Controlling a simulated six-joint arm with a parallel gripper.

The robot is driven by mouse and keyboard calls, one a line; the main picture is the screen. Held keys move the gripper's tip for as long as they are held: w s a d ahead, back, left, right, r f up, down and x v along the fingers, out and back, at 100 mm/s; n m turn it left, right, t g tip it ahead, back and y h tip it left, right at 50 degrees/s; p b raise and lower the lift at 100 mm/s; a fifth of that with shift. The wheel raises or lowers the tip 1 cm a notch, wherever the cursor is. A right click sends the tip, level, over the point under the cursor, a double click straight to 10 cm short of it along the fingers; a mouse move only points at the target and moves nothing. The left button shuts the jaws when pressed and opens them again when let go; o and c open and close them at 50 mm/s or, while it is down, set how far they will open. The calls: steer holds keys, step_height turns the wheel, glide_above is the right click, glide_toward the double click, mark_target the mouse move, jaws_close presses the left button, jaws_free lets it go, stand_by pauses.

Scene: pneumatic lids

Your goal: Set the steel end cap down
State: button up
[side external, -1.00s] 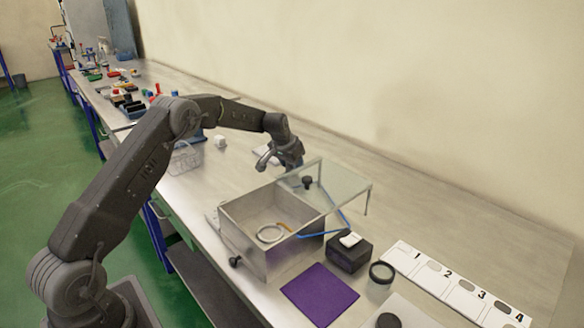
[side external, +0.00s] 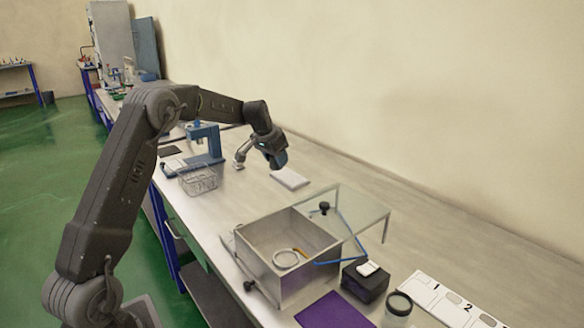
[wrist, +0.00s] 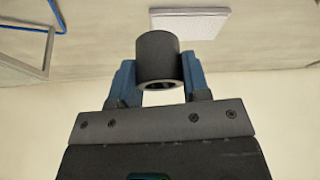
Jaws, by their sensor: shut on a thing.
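The steel end cap (wrist: 157,58) is a grey, hollow cylinder, seen in the wrist view with its open end towards the camera. My gripper (wrist: 158,80) is shut on it, with a blue finger on either side. In the side view my gripper (side external: 278,160) hangs above the bench, behind the open box and near a flat white pad (side external: 290,179). The pad also shows in the wrist view (wrist: 190,22), beyond the cap.
An open metal box (side external: 290,270) with a raised clear lid (side external: 350,212) holds a pale ring (side external: 286,259). A blue stand (side external: 206,146) and wire basket (side external: 197,181) are left of my gripper. A black block (side external: 365,281), jar (side external: 397,309) and purple mat (side external: 335,312) are in front.

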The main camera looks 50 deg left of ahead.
mark_target(315, 237)
steer(key=shift+s+a+r, duration=0.3)
steer(key=shift+s, duration=0.05)
steer(key=shift+s+r, duration=0.2)
steer(key=shift+s, duration=0.15)
steer(key=s+d+r+m+g+h, duration=0.3)
steer(key=s+d+m+h, duration=0.3)
steer(key=s+d+m, duration=1.25)
steer(key=shift+n+g, duration=0.4)
steer(key=shift+n, duration=0.15)
steer(key=w+d+f, duration=0.1)
steer(key=d+f, duration=0.1)
steer(key=d, duration=0.1)
steer(key=w+d+f, duration=0.1)
steer(key=d+f, duration=0.1)
steer(key=d, duration=0.1)
steer(key=w+d+f, duration=0.1)
steer(key=d+f, duration=0.1)
steer(key=f, duration=0.1)
steer(key=shift+d, duration=0.4)
steer(key=shift+w+d+f, duration=0.1)
steer(key=shift+d+f, duration=0.15)
steer(key=shift+f, duration=1.9)
steer(key=shift+f, duration=0.15)
